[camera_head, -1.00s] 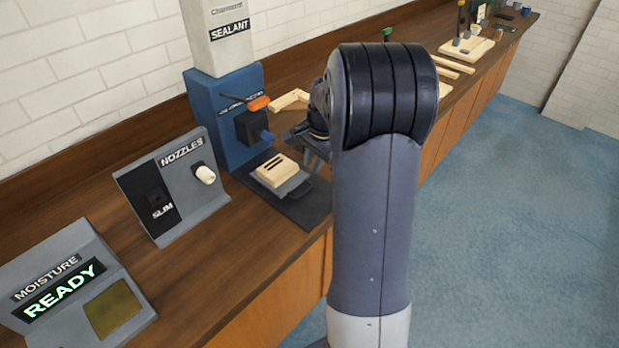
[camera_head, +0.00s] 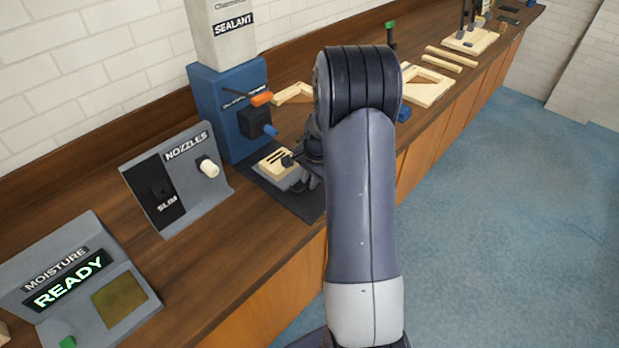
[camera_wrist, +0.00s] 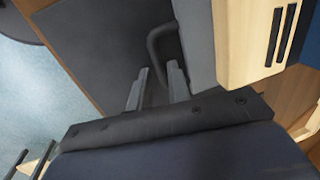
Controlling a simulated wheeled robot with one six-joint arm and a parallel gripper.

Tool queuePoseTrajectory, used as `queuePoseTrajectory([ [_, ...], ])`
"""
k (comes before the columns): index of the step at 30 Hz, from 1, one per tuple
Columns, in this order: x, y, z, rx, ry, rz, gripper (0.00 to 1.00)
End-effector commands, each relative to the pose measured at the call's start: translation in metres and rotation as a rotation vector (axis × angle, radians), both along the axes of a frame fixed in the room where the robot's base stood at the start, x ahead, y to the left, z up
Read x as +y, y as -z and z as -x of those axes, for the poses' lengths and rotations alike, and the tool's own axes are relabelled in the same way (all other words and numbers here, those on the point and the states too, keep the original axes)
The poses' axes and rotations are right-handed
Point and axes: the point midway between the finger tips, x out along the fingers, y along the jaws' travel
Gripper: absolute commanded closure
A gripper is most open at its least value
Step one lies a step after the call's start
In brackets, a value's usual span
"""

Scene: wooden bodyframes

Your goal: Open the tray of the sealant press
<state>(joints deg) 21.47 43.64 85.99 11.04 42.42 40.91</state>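The sealant press (camera_head: 212,112) is a blue stand with an orange-handled lever, at the back of the bench. Its grey tray (camera_wrist: 196,42) bears a pale wooden piece with dark slots (camera_head: 276,160), which also shows in the wrist view (camera_wrist: 252,45). A dark loop handle (camera_wrist: 158,48) sticks out from the tray over the black base plate (camera_wrist: 100,45). My gripper (camera_wrist: 160,78) is open, its two fingertips apart just short of the handle's loop. I see no contact with the handle. In the head view my arm hides most of the gripper and handle.
A nozzle stand (camera_head: 178,180) and a moisture meter reading READY (camera_head: 75,280) stand left of the press. Wooden frame parts (camera_head: 428,85) and a blue object (camera_head: 404,112) lie to the right. Blue floor lies open before the bench.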

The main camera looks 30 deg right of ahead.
Motion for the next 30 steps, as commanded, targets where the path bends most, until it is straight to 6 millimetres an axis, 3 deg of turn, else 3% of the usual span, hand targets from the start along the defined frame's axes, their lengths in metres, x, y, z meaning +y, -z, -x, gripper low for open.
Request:
queuePoseTrajectory([
  [7,0.000,0.000,0.000,0.000,0.000,0.000,1.00],
  [22,-0.002,0.000,0.003,0.000,0.001,0.000,1.00],
  [26,-0.010,0.001,0.022,-0.001,0.004,0.000,1.00],
  [30,-0.021,0.002,0.054,-0.001,0.006,0.000,1.00],
])
